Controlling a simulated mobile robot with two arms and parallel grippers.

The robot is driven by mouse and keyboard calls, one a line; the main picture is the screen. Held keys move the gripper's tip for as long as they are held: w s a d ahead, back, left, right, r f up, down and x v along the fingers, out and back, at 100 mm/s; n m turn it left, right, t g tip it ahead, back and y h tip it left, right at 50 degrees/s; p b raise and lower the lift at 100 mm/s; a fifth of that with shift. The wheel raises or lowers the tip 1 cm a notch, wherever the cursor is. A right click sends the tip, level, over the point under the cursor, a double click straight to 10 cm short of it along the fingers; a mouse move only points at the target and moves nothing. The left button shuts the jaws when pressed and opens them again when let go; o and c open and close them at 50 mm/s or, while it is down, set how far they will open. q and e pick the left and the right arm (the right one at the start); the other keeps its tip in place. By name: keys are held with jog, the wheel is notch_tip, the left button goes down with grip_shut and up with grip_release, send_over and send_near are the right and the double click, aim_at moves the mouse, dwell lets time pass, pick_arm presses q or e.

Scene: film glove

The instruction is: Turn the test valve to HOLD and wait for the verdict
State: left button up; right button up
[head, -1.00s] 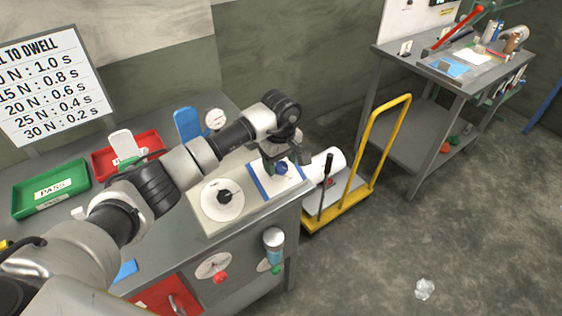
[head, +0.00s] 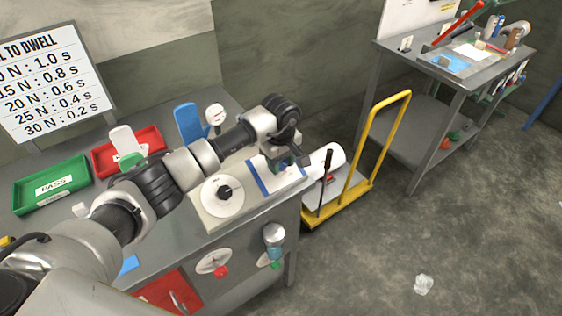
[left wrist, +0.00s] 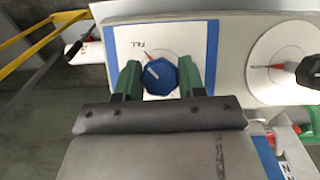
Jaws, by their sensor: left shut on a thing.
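The test valve's blue knob (left wrist: 161,76) sits on a white plate with blue side bands (left wrist: 210,45), which also shows in the head view (head: 262,180). My left gripper (left wrist: 160,84) is shut on the knob, one green finger on each side. The knob's white pointer line slants to the upper left in the left wrist view. An upside-down FILL label (left wrist: 140,45) and a red line show beyond the knob. I see no HOLD label. My right gripper is not in view.
A round white dial with a black knob (head: 223,194) is beside the valve plate. Green PASS (head: 52,186) and red (head: 128,152) trays stand at the bench's left. A small gauge (head: 215,113) stands behind. A yellow-handled trolley (head: 362,140) is right of the bench.

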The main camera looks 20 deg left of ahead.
pick_arm(q)
jog(key=shift+a+f+n+t+b, duration=0.15)
jog(key=shift+n+t+b, duration=0.15)
jog(key=shift+n+b, duration=0.6)
jog(key=n+t+b, duration=0.2)
jog(key=n+b, duration=0.2)
jog(key=b, duration=0.2)
jog(key=n+t+h+b, duration=0.1)
jog(key=n+t+b, duration=0.2)
jog(key=b, duration=0.4)
jog(key=shift+s+f+n+b, duration=0.15)
jog(key=shift+n+b, duration=0.15)
jog(key=shift+n, duration=0.5)
jog(key=shift+r+n+t+b, duration=0.25)
jog(key=shift+n+t+b, duration=0.25)
jog(key=shift+n+b, duration=0.65)
jog(key=o, duration=0.9)
jog(key=v, duration=0.3)
jog(key=b+v, duration=0.1)
jog(key=v, duration=0.6)
jog(key=shift+s+d+r, duration=0.2)
jog(key=shift+d+r, duration=0.1)
jog(key=shift+r, duration=0.1)
